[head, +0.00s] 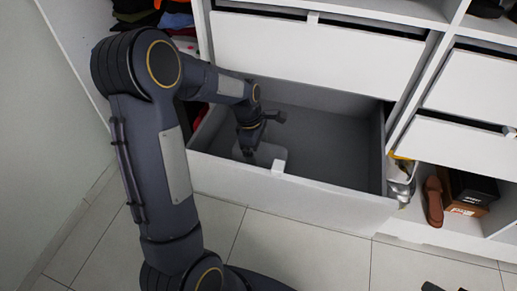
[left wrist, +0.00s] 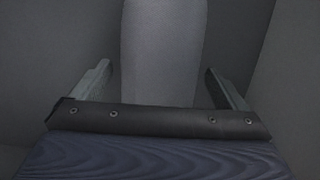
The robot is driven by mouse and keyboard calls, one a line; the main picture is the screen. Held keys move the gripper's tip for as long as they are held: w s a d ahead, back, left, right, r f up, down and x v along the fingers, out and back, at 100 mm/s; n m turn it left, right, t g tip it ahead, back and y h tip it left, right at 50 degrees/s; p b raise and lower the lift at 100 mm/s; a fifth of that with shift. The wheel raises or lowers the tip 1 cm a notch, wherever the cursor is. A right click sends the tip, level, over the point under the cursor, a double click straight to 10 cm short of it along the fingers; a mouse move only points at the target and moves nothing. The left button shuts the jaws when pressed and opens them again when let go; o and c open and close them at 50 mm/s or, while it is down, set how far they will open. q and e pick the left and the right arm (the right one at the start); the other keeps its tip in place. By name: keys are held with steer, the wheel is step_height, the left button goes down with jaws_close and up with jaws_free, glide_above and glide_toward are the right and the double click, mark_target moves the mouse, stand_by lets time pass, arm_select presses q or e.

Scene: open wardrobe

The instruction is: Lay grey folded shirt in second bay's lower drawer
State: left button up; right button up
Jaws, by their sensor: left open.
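The lower drawer (head: 345,205) of the second bay is pulled out, and its grey inside is mostly bare. The grey folded shirt (head: 271,152) shows as a light grey patch low in the drawer's left part, partly hidden by my left gripper (head: 262,136). My left gripper reaches down inside the drawer. In the left wrist view its two fingers (left wrist: 158,72) stand apart, with a smooth grey shape, apparently the shirt (left wrist: 162,45), beyond and between them. I see no finger closed on it. Small dark tips at the bottom right edge may be my right gripper (head: 445,287).
A shut upper drawer (head: 318,50) sits above the open one. To the right are other drawers (head: 478,88), brown shoes (head: 433,200) and a dark shoe box (head: 468,190). Folded dark clothes (head: 135,15) lie at upper left. The drawer's right part is free.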

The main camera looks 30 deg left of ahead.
arm_select(q)
steer(key=shift+r, duration=0.1)
stand_by(0.5)
step_height(320, 180, up, 9)
steer(key=p, duration=0.8)
steer(key=s+d+r+m+t+h+p, duration=0.1)
steer(key=s+d+r+m+p, duration=0.15)
steer(key=s+r+m, duration=0.5)
steer(key=s+d+r+m+t+p, duration=0.15)
steer(key=s+r+p, duration=0.25)
steer(key=r, duration=0.6)
steer(key=s+d+r+m+t+p, duration=0.1)
steer(key=s+d+r+m+p, duration=0.1)
steer(key=s+m, duration=0.3)
steer(key=s+d+r+m+t+p, duration=0.1)
steer(key=s+r+m+p, duration=0.1)
steer(key=s+m, duration=0.3)
steer(key=shift+s+d+r+h, duration=0.25)
steer(key=shift+d+r+h, duration=0.05)
steer(key=shift+d+r, duration=0.1)
